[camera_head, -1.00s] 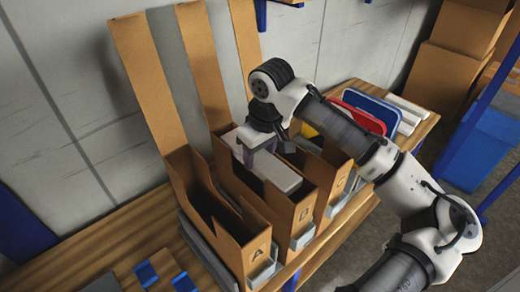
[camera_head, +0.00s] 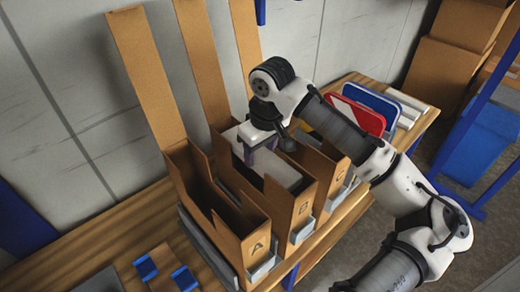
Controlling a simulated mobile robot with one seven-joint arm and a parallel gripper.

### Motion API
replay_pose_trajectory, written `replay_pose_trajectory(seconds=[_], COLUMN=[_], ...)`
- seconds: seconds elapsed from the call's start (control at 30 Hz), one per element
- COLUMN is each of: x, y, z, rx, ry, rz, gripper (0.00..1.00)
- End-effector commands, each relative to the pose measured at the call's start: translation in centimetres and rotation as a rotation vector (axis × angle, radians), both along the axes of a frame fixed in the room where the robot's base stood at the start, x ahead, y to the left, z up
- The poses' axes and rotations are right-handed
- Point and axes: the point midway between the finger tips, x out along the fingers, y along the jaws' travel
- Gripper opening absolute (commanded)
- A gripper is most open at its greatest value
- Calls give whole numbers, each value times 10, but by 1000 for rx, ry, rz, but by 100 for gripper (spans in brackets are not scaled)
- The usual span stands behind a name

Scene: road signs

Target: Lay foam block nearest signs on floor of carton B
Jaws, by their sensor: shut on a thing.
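Carton B (camera_head: 303,210) is a tall, narrow brown box with a raised back flap, standing between carton A (camera_head: 257,246) and a third carton (camera_head: 338,175). My gripper (camera_head: 262,158) is over the mouth of carton B and shut on a white foam block (camera_head: 283,172). The block lies lengthwise along the carton, its upper face showing between the walls. Its underside and the carton floor are hidden, so I cannot tell whether they touch. The red sign (camera_head: 357,115) and blue sign (camera_head: 373,104) stand to the right, behind my arm.
More white foam blocks (camera_head: 408,103) lie right of the signs on the wooden table (camera_head: 85,245). Blue clips (camera_head: 146,267) lie at the front left. The cartons' tall flaps (camera_head: 147,75) rise near the wall. A blue bin (camera_head: 482,146) and blue post are at right.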

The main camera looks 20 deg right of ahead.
Motion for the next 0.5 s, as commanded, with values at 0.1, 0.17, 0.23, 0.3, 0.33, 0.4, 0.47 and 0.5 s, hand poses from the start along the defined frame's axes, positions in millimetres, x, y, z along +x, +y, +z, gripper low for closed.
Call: replay_pose_trajectory(seconds=[0.1,0.17,0.23,0.3,0.33,0.4,0.47,0.5], x=[0,0,0,0,0,0,0,0], y=[0,0,0,0,0,0,0,0], z=[0,0,-1,-2,-3,-4,-5,-5], rx=[0,0,0,0,0,0,0,0], ry=[0,0,0,0,0,-1,-1,-1], rz=[0,0,0,0,0,0,0,0], gripper=[32,32,32,32,32,32,32,32])
